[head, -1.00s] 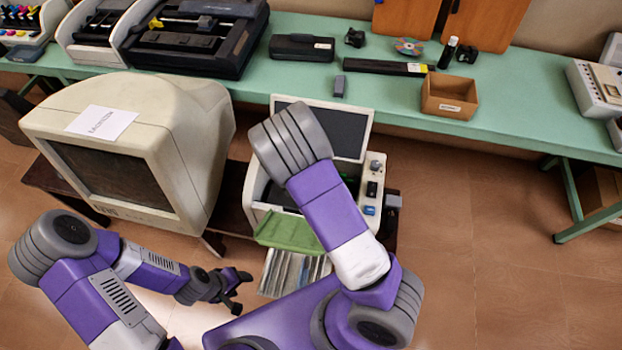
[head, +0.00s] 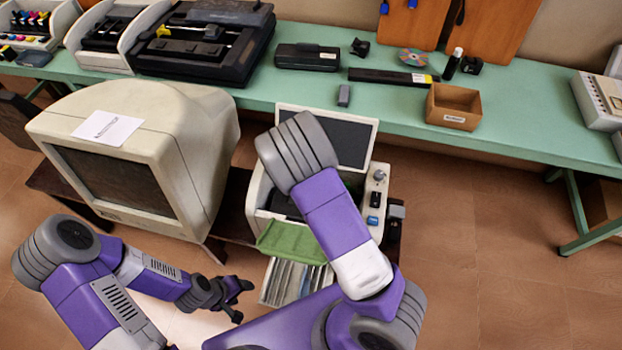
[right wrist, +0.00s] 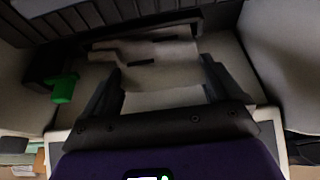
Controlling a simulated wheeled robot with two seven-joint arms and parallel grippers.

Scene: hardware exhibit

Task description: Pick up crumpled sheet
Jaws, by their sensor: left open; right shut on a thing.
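The crumpled sheet (right wrist: 145,50) is a pale, creased piece in the right wrist view, inside a dark-and-grey machine cavity. My right gripper (right wrist: 162,75) has one finger on each side of pale material and is shut on the sheet. The contact itself is dim. In the head view my right arm hides this gripper and the sheet. The open machine (head: 375,180) has a raised dark screen panel (head: 340,135) and a green flap (head: 290,241) at its front. My left gripper (head: 242,300) is open and empty, left of the machine's front.
A bulky CRT monitor (head: 120,150) stands close left of the machine. A green bench (head: 500,125) behind holds printers, cartridges and a cardboard box (head: 453,106). A green lever (right wrist: 63,88) is left of my right fingers. Floor at right is clear.

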